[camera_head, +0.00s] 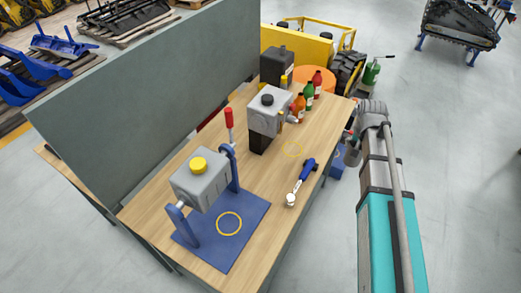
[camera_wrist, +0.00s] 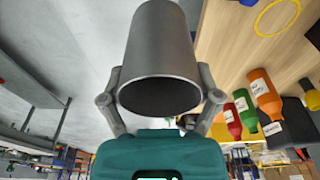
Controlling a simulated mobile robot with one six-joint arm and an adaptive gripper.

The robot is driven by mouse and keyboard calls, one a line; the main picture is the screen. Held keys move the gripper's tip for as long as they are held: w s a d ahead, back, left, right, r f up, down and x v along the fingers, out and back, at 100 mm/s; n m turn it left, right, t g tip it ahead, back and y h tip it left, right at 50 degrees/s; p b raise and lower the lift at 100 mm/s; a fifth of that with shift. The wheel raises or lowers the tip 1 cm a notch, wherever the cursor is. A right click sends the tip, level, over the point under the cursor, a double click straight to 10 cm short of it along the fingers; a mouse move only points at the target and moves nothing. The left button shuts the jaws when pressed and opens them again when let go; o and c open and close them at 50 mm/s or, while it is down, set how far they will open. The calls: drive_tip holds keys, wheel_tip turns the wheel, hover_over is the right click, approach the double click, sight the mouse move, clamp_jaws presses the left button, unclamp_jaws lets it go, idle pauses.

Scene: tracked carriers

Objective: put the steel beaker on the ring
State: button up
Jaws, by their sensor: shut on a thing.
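The steel beaker (camera_wrist: 161,35) is a plain grey cylinder, large in the wrist view, with a dark round end toward the camera. My gripper (camera_wrist: 160,78) is shut on it, one finger on each side. In the head view my arm reaches along the right side of the bench, and the gripper end is small and partly hidden there. One thin yellow ring (camera_head: 293,149) lies on the bare wood, and it also shows in the wrist view (camera_wrist: 277,17), up and right of the beaker, apart from it. A second yellow ring (camera_head: 229,223) lies on the blue mat (camera_head: 247,237).
On the workbench (camera_head: 275,187) stand a grey machine with a yellow cap (camera_head: 203,180), a second grey unit (camera_head: 268,111) and several bottles (camera_head: 309,96). A blue-handled tool (camera_head: 302,180) lies near the front edge. A grey panel (camera_head: 150,95) closes the back.

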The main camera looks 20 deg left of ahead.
drive_tip(key=s+a+n, duration=0.2)
drive_tip(key=s+a, duration=0.4)
drive_tip(key=a, duration=0.4)
drive_tip(key=s+a+n, duration=0.2)
drive_tip(key=s+a, duration=0.4)
drive_tip(key=a, duration=0.4)
drive_tip(key=shift+s+a+r+y, duration=0.15)
drive_tip(key=shift+s+y, duration=0.15)
drive_tip(key=shift+s, duration=0.1)
drive_tip(key=w+a+f+b, duration=0.4)
drive_tip(key=a+f+b, duration=0.4)
drive_tip(key=a, duration=0.4)
drive_tip(key=shift+a+f+b, duration=0.3)
drive_tip(key=shift+f+b, duration=0.1)
drive_tip(key=shift+f, duration=0.1)
drive_tip(key=shift+f, duration=0.1)
